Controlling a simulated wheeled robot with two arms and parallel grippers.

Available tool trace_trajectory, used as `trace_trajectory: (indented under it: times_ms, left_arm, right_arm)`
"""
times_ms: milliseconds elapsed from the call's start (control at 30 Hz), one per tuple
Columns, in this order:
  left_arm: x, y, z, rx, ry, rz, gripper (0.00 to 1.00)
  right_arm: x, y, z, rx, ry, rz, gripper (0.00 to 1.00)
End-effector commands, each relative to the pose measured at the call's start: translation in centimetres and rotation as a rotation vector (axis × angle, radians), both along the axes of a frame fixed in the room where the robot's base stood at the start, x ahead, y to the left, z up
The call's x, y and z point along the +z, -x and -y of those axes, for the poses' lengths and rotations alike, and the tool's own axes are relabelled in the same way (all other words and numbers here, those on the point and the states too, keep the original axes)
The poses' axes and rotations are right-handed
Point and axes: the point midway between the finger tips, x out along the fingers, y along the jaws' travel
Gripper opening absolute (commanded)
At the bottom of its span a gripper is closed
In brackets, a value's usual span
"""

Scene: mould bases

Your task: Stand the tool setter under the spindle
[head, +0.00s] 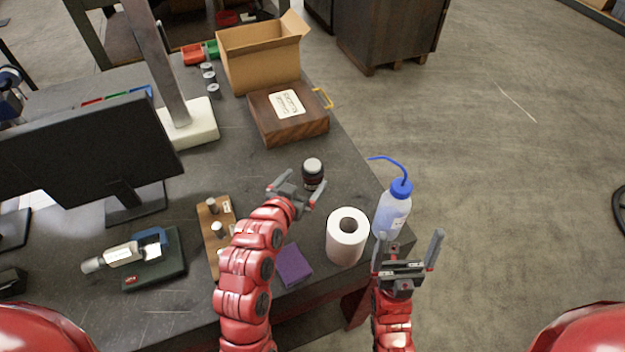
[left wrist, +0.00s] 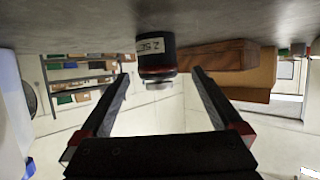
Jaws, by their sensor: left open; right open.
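The tool setter (head: 313,172) is a short dark cylinder with a pale silver top, standing upright on the dark table. My left gripper (head: 302,187) is open and empty just in front of it. In the left wrist view, which is upside down, the tool setter (left wrist: 155,55) shows a white label starting with "Z" and lies ahead, between the lines of the open fingers (left wrist: 160,80). A grey column on a pale base (head: 200,124) stands farther back; I cannot make out a spindle. My right gripper (head: 408,246) is open and empty at the table's right edge.
A blue-capped bottle (head: 394,208) and paper roll (head: 347,240) stand right of my left arm. A wooden box (head: 290,125) and open carton (head: 258,65) stand behind.

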Motion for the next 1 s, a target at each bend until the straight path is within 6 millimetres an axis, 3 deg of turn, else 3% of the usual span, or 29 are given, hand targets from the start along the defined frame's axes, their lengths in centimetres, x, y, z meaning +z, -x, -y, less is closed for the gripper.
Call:
trace_trajectory:
  times_ms: [267,500,833,867,1000]
  left_arm:
    - [0.0,-1.3,0.7,0.0,0.0,-0.001,1.0]
    - [-1.1,-3.8,1.9,-0.001,0.0,-0.003,1.0]
    - [-1.8,-4.5,2.2,0.0,0.0,-0.001,1.0]
    - [-1.8,-4.5,2.2,0.0,0.0,-0.001,0.98]
    - [-1.8,-4.5,2.2,0.0,0.0,-0.001,0.73]
  right_arm:
    - [1.4,0.0,0.0,0.0,0.0,0.0,1.0]
    - [3.3,0.0,0.0,0.0,0.0,0.0,1.0]
    - [3.4,0.0,0.0,0.0,0.0,0.0,1.0]
    - [3.4,0.0,0.0,0.0,0.0,0.0,1.0]
    - [3.4,0.0,0.0,0.0,0.0,0.0,1.0]
